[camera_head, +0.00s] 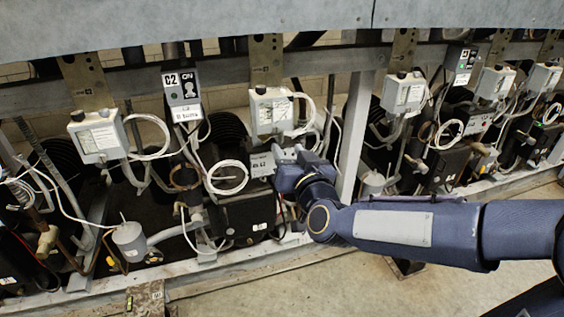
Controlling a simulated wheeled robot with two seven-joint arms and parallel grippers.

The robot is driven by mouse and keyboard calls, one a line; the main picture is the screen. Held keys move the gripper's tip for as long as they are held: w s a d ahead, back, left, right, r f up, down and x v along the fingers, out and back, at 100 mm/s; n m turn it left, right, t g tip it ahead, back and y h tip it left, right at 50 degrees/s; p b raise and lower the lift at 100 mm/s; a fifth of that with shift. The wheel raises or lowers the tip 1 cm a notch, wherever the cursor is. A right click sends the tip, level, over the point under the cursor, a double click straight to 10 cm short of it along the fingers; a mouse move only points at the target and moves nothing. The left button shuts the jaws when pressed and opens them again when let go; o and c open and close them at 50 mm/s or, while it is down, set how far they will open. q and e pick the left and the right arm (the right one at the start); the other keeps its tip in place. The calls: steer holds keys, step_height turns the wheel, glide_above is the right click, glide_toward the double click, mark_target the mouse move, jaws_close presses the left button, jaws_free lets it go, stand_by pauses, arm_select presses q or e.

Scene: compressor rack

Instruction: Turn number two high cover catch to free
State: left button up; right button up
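A panel marked C2 (182,95) with an ON switch hangs left of centre. A pale control box (270,110) with a printed label is mounted to its right, and a similar box (98,135) to its left. I cannot read which one is the high one, and no cover catch can be made out at this size. My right gripper (284,156) reaches in from the right, just below the right-hand box and beside a small grey labelled box (262,164). Its fingertips are small and partly hidden, so contact and opening cannot be told. My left gripper is not in view.
White cable loops (228,177) hang close to the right gripper's left. A grey upright post (354,135) stands behind my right arm. More pale boxes (404,92) and pipes continue rightward. A grey beam crosses above; open floor (330,285) lies in front.

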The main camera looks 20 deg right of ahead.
mark_target(277, 131)
steer(key=w+b, duration=0.1)
steer(key=w, duration=0.7)
steer(key=shift+a, duration=0.1)
steer(key=shift+s, duration=0.1)
jaws_close()
